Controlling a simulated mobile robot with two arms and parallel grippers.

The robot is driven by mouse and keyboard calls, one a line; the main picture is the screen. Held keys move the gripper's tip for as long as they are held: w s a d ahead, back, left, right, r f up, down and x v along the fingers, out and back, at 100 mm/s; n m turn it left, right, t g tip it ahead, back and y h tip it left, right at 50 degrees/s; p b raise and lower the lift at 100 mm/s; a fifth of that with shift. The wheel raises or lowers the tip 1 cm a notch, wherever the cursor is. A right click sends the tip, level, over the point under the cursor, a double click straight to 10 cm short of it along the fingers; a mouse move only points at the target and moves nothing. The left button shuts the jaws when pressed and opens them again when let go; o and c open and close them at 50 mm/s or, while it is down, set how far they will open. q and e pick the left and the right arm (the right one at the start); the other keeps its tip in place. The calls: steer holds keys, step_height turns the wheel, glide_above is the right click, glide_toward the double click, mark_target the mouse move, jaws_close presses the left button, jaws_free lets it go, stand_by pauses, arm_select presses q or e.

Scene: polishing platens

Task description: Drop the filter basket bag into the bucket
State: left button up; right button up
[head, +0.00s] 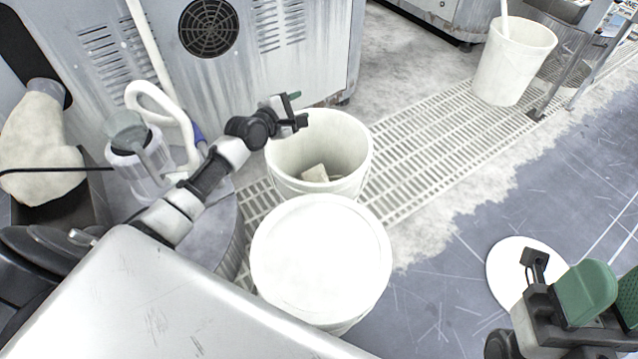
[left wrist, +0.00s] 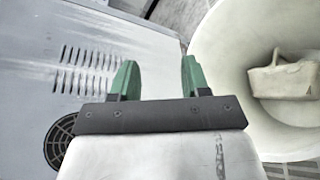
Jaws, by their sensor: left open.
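A small off-white item with a handle-like top, which looks like the filter basket bag (head: 315,174), lies inside the open white bucket (head: 355,178), low against its inner wall. It also shows in the left wrist view (left wrist: 283,79), inside the bucket (left wrist: 215,60). My left gripper (head: 296,108) is at the back left rim of that bucket, above it. In the left wrist view its two green fingers (left wrist: 158,78) are apart with nothing between them. My right gripper (head: 602,292) is at the lower right, far from the bucket; its finger gap is unclear.
A lidded white bucket (head: 320,260) stands in front of the open one. A grey machine cabinet (head: 270,60) is behind. A beige bag (head: 45,150) hangs on a pipe at left. Another bucket (head: 512,65) stands far right. A white disc (head: 505,270) lies on the floor.

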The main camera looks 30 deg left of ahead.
arm_select(q)
steer(key=p+v, duration=0.3)
steer(key=v, duration=0.5)
steer(key=shift+s+r, duration=0.15)
steer(key=shift+r, duration=0.05)
